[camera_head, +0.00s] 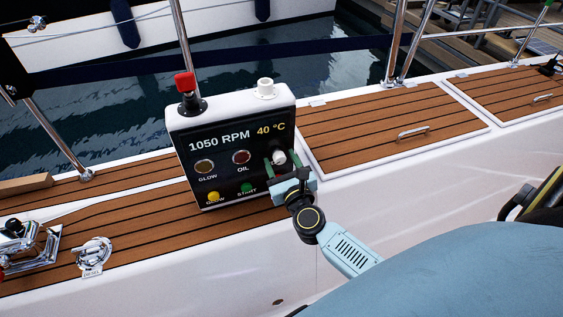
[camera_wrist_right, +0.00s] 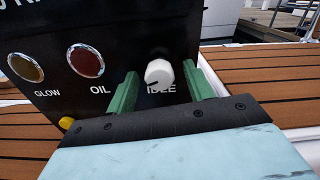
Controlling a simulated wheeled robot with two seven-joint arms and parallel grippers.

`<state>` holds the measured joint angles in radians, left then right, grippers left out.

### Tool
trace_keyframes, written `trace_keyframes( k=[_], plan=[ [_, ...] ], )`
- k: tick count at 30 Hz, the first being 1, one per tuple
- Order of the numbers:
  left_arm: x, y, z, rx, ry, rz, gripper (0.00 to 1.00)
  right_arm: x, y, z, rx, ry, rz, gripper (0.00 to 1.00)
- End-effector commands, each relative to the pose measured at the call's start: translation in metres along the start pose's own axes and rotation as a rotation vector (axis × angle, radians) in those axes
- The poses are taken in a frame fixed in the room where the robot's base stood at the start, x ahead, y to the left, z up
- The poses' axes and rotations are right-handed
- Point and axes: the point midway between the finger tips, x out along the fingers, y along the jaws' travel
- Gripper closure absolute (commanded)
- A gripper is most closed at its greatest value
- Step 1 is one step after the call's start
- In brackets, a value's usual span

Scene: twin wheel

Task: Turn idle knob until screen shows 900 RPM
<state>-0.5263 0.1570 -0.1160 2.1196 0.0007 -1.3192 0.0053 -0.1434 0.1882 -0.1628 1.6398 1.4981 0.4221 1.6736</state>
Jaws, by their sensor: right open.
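The control panel (camera_head: 219,168) is a dark box with a white casing on the boat's deck. Its screen (camera_head: 237,137) reads 1050 RPM and 40 °C. My left gripper is not in view.
The panel carries GLOW and OIL lamps (camera_head: 241,156), a yellow button (camera_head: 213,196) and a green button (camera_head: 246,188). A red-topped lever (camera_head: 186,85) and a white cap (camera_head: 265,87) stand on top. Metal rails rise behind. Teak deck (camera_head: 385,130) lies to the right.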

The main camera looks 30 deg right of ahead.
Motion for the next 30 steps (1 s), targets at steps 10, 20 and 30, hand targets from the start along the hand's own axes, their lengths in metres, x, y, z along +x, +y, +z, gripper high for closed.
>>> trace_keyframes(
  k=[10,20,30],
  plan=[
    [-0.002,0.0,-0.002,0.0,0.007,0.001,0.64,0.0,0.0,0.0,-0.001,0.0,0.0,0.64],
    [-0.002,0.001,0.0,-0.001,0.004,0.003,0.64,0.0,0.0,0.0,-0.003,0.0,0.0,0.93],
    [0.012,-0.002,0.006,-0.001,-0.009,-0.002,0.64,0.0,0.0,0.001,-0.108,0.001,0.0,0.92]
  ],
)
